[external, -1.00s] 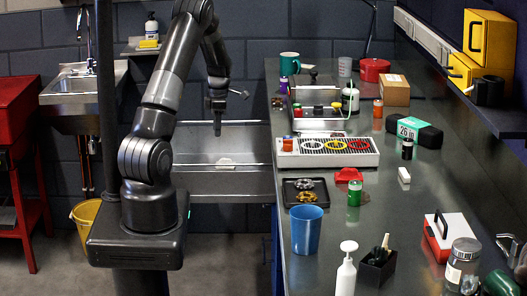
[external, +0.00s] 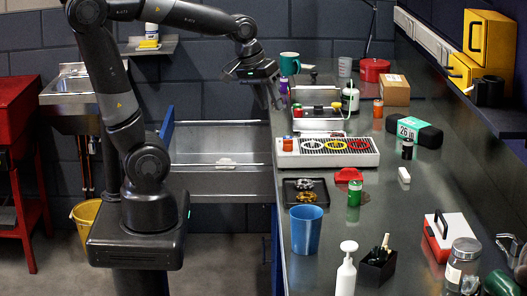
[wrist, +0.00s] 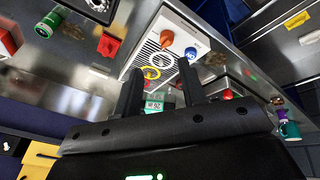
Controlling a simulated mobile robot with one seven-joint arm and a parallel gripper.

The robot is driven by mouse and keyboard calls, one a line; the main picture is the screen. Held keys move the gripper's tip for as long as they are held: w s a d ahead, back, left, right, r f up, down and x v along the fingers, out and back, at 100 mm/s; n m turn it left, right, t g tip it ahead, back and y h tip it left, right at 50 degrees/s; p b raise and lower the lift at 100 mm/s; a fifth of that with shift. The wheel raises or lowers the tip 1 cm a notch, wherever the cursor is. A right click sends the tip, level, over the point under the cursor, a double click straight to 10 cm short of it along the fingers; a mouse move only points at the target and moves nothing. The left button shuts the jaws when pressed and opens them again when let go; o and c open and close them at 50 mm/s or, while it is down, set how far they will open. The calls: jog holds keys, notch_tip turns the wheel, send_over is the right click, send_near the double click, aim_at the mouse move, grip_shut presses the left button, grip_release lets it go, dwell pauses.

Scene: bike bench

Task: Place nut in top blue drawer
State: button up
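My gripper (external: 273,96) is at the left edge of the bench, beside the metal trays. In the wrist view my gripper (wrist: 160,85) has its two fingers apart, with nothing visible between them but the scene beyond. A pulled-out drawer (external: 200,184) with a bare metal inside and a blue side panel (external: 167,135) is left of the bench. A small pale item (external: 226,162) lies in it, too small to identify. I cannot single out a nut.
A white rack (external: 330,157) with coloured rings stands on the bench. A black tray (external: 290,196) with round metal parts, a blue cup (external: 306,232) and a green mug (external: 289,64) are near the left edge.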

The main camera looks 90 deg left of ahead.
jog(key=s+d+m+t, duration=0.1)
jog(key=s+d+m, duration=0.6)
jog(key=d+m, duration=0.2)
jog(key=shift+s+d+r+m+h, duration=0.2)
jog(key=shift+d+m+h, duration=0.15)
jog(key=shift+d, duration=0.5)
jog(key=shift+o, duration=0.4)
